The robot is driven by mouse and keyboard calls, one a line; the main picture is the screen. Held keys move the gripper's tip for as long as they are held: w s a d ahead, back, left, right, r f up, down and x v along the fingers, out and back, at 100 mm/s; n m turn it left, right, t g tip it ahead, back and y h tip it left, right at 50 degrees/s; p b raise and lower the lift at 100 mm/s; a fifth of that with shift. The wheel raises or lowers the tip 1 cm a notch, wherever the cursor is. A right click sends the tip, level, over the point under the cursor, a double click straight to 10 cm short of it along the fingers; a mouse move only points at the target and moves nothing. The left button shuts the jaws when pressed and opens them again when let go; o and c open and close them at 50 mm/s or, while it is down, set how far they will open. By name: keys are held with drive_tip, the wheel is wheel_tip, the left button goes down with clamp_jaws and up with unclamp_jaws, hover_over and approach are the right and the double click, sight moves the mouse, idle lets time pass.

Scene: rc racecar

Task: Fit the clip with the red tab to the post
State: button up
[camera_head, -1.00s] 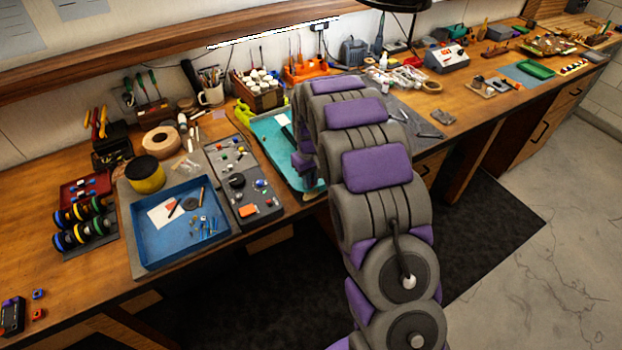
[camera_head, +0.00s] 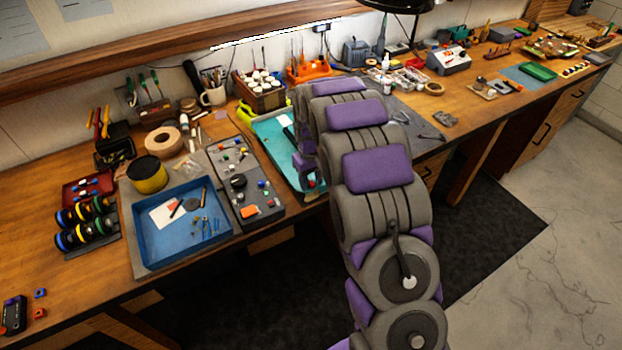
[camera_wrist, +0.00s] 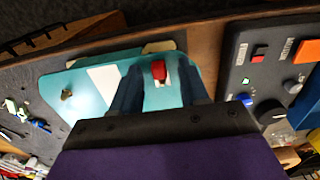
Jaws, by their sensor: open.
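In the wrist view a clip with a red tab (camera_wrist: 158,71) and a pale body sits at the teal tray's edge. My gripper (camera_wrist: 158,82) is open, its two dark fingers on either side of the red tab with gaps to it. The teal tray (camera_wrist: 205,62) also shows in the head view (camera_head: 268,128), where my arm hides part of it. A small brass-coloured piece (camera_wrist: 67,95) stands on the tray at left in the wrist view; I cannot tell whether it is the post.
A dark panel (camera_wrist: 240,50) with knobs and an orange block lies right of the tray in the wrist view. The wooden bench edge runs close by.

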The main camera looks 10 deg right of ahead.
wheel_tip(320, 180, up, 17)
drive_tip(key=p, duration=0.2)
drive_tip(key=shift+r, duration=0.15)
idle(0.4)
idle(0.4)
drive_tip(key=s+r+m, duration=0.1)
drive_tip(key=s+r, duration=0.2)
drive_tip(key=s, duration=0.7)
drive_tip(key=s+r+m, duration=0.1)
drive_tip(key=s+r, duration=0.2)
drive_tip(key=s, duration=0.7)
drive_tip(key=s+f+g, duration=0.1)
drive_tip(key=s+f, duration=0.1)
drive_tip(key=s, duration=1)
drive_tip(key=s+f+m, duration=0.1)
drive_tip(key=s+f, duration=0.1)
drive_tip(key=s, duration=1)
drive_tip(key=shift+d+f+m+g+b, duration=0.15)
drive_tip(key=shift+d+m+g+b, duration=0.15)
drive_tip(key=shift+g, duration=0.1)
